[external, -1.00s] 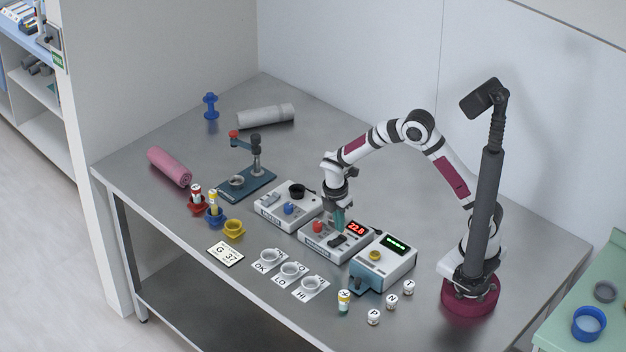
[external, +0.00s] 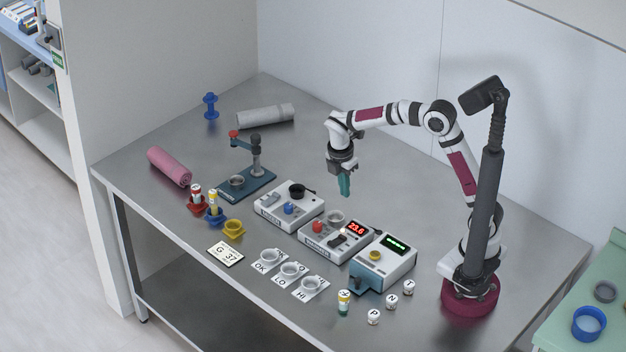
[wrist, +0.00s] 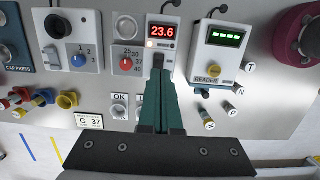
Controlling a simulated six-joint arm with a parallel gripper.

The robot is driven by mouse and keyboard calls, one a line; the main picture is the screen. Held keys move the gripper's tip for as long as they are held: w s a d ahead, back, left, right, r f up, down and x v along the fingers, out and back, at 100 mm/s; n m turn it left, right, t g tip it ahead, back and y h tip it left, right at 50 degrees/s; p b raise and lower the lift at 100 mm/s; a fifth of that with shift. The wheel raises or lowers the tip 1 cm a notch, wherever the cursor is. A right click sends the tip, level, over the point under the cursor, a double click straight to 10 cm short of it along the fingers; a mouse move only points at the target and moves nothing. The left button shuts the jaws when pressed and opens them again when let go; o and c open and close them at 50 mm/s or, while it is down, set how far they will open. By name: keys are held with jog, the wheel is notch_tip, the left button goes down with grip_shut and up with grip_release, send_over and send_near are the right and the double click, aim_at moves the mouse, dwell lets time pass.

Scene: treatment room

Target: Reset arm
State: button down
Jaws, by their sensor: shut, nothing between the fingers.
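My gripper (external: 345,186) has teal fingers, closed together and empty, pointing down above the middle device (external: 318,242). It is clear of the device in the external view. In the wrist view the closed fingers (wrist: 158,80) reach up the middle of the picture. The middle device has a red knob, a metal cup, a black switch and a lit red display (wrist: 162,31) reading 23.6.
A reader with a green display (external: 384,260) and a device with a blue knob (external: 288,207) flank the middle device. Several cups on labelled cards (external: 290,270) and vials (external: 344,300) stand in front. The back of the table is mostly open.

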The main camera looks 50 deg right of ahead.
jog(key=s+d+r+m+y, duration=0.1)
jog(key=s+d+m, duration=0.2)
jog(key=s+m, duration=0.8)
jog(key=s+d+r+m+y, duration=0.1)
jog(key=s+d+m+y, duration=0.1)
jog(key=s+m, duration=1)
jog(key=s+d, duration=0.1)
jog(key=s, duration=0.3)
jog(key=shift+m, duration=0.3)
